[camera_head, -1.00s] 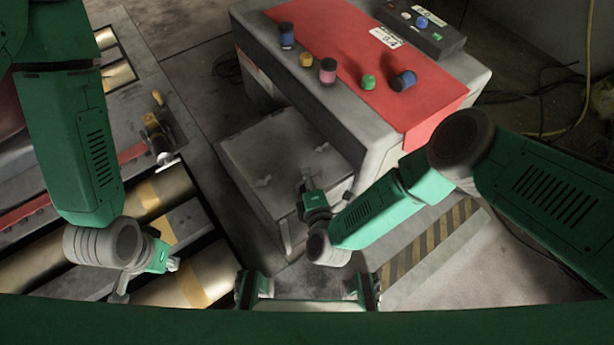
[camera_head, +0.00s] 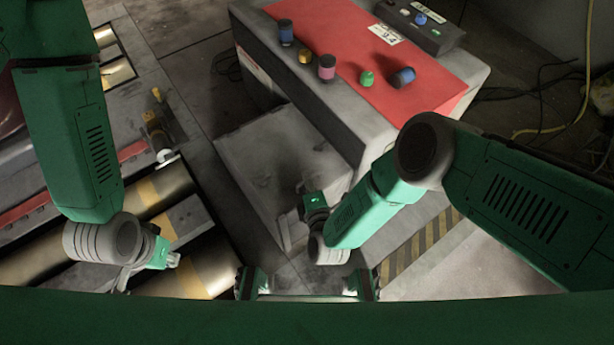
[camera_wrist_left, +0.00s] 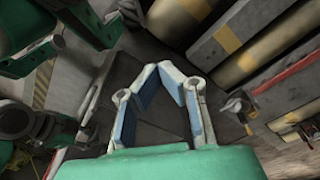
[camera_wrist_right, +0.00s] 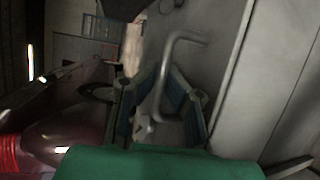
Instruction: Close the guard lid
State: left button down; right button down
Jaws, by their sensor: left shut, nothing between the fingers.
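A grey boxy cover (camera_head: 262,150), which looks like the guard lid, stands in front of the red-topped cabinet in the head view. How far open it is cannot be told. My right gripper (camera_head: 308,187) is at its near right side. In the right wrist view a bent grey bar handle (camera_wrist_right: 160,85) runs between the fingers of my right gripper (camera_wrist_right: 158,75). Whether they clamp it is unclear. My left gripper (camera_head: 172,262) hangs over the rollers at the left. It also shows in the left wrist view (camera_wrist_left: 160,68), fingertips together and empty.
The cabinet has a red top (camera_head: 335,45) with several coloured knobs and a control box (camera_head: 420,25). Metal rollers (camera_head: 200,270) lie in the floor at the left. A striped floor marking (camera_head: 420,240) and cables (camera_head: 540,85) are at the right.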

jog(key=c, duration=1.9)
grip_release()
jog(key=shift+s+d+f, duration=0.3)
jog(key=shift+f, duration=0.25)
jog(key=shift+w+r, duration=0.15)
jog(key=shift+r, duration=0.25)
notch_tip(320, 180, up, 10)
jog(key=shift+a+r, duration=0.1)
jog(key=shift+a, duration=0.05)
